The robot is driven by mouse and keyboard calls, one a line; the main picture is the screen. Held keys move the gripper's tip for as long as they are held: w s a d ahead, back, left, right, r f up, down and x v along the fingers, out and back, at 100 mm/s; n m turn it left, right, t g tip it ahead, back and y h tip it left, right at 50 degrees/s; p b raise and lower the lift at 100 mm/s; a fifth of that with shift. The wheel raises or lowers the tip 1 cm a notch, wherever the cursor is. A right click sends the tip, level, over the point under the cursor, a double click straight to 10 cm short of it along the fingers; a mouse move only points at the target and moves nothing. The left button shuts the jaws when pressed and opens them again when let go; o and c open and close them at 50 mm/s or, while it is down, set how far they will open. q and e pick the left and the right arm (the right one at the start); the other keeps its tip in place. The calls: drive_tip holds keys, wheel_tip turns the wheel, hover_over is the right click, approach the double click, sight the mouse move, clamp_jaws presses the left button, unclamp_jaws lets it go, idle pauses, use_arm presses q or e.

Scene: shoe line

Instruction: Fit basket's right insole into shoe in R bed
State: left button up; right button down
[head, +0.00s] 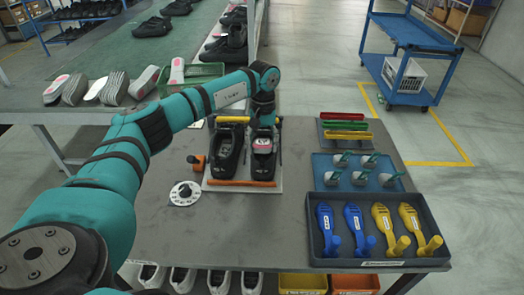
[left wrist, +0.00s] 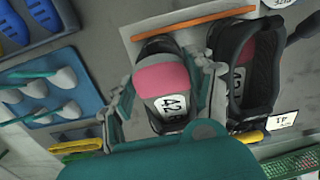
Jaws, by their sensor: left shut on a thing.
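The shoe fixture (head: 207,184) stands on the grey table with two black shoes side by side. My left gripper (head: 263,122) is over the shoe in the R bed (head: 263,167), reaching down at its far end. In the left wrist view its fingers (left wrist: 169,92) are on both sides of the right insole (left wrist: 162,82), which has a pink end and a white "42" label. The insole lies within the outline of the R shoe; how deep it sits I cannot tell. The L-bed shoe (left wrist: 268,82) also shows pink and a label inside. My right gripper is out of view.
A green basket (head: 208,70) and several insoles (head: 115,88) are on the conveyor behind. On the table are an orange-handled tool (head: 197,162), a round white dial (head: 185,194), a blue tray (head: 322,172) and a dark tray (head: 314,252) of blue and yellow tools.

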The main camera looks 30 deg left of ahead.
sight(263, 144)
use_arm(q)
drive_tip(key=shift+w+a+f+b, duration=0.25)
drive_tip(key=shift+w+b, duration=0.15)
drive_tip(key=shift+w, duration=0.05)
drive_tip(key=shift+w+a+f+b, duration=0.2)
drive_tip(key=shift+w+b, duration=0.15)
drive_tip(key=shift+w, duration=0.05)
drive_tip(key=shift+f+t+y+b, duration=0.3)
drive_tip(key=shift+f+t+b, duration=0.2)
drive_tip(key=shift+f, duration=0.35)
drive_tip(key=o, duration=1.1)
drive_tip(key=shift+s, duration=0.1)
drive_tip(key=shift+o, duration=0.2)
drive_tip(key=shift+r, duration=0.1)
drive_tip(key=shift+r+p, duration=1.1)
drive_tip(key=shift+r, duration=0.3)
